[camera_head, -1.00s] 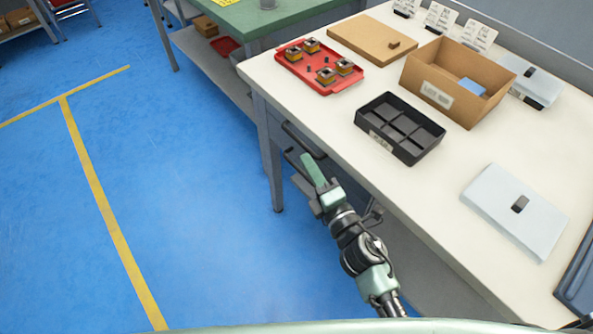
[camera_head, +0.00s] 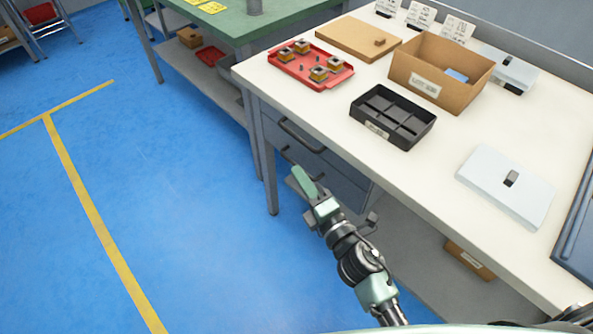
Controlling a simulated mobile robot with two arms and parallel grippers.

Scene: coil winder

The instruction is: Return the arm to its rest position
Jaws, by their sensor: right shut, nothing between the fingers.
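My right gripper (camera_head: 304,184) is at the end of my right arm, which comes up from the bottom of the head view. Its green fingers are shut with nothing between them. It hangs over the blue floor in front of the white-topped workbench (camera_head: 478,130), below the tabletop edge and near the drawers (camera_head: 315,160). From this angle I cannot tell how far it is from the drawer front. My left gripper is not in view.
On the bench are a red tray (camera_head: 290,72) with several coils, a black divided tray (camera_head: 400,136), a cardboard box (camera_head: 410,70) and a pale case (camera_head: 505,182). A green table (camera_head: 280,15) stands behind. Blue floor (camera_head: 170,200) to the left is clear.

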